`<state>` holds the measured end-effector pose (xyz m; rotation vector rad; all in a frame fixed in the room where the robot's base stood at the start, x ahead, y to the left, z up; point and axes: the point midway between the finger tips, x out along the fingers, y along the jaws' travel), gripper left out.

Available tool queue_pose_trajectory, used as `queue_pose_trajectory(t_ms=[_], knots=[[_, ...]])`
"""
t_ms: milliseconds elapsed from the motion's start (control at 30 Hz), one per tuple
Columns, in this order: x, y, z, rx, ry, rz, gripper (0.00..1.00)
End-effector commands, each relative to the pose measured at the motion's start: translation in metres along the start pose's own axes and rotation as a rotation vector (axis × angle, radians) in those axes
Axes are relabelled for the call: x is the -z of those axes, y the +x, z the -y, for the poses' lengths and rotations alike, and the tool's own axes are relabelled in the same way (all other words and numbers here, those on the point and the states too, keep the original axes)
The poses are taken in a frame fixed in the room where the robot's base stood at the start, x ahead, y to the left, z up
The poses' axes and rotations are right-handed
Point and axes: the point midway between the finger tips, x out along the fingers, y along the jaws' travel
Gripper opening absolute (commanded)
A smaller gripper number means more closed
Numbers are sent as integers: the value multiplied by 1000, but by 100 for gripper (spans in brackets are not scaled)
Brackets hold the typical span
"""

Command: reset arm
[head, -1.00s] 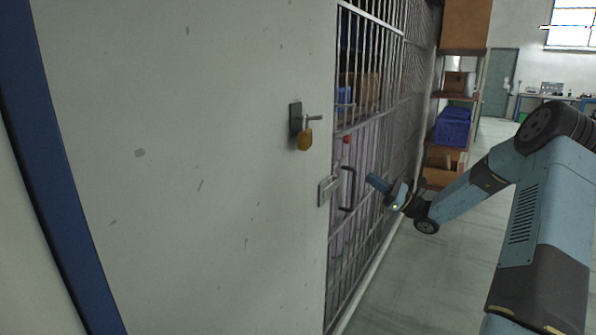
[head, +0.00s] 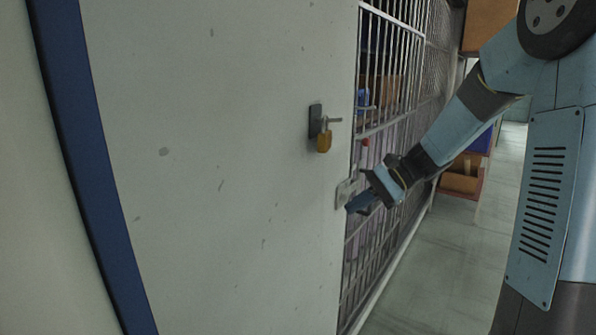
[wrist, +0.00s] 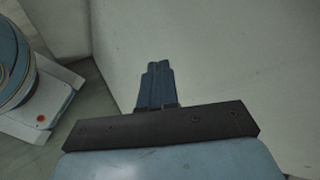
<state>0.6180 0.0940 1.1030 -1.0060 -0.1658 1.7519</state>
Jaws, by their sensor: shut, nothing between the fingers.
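My gripper (head: 359,204) is in front of the barred gate in the head view, close to the latch plate at the edge of the white panel. I cannot tell whether it touches the plate. In the wrist view its blue fingers (wrist: 156,84) are together, with nothing between them, and a pale wall surface fills the view beyond. My arm reaches in from the right, bent at the elbow.
The white panel (head: 220,170) carries a brass padlock (head: 324,141) on a dark hasp and a latch plate (head: 343,193). The barred gate (head: 392,50) runs back along the aisle. Shelves with boxes (head: 462,175) stand behind my arm. Grey floor (head: 440,260) is clear at lower right.

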Motion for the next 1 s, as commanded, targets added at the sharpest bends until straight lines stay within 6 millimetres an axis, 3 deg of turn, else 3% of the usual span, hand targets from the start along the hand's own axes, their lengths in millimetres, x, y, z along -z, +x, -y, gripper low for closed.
queue_pose_trajectory(t_ms=[433, 1000], knots=[[-70, -11, -55, -315, -280, -307, 0], [-139, -60, -124, -603, -666, -681, 0]])
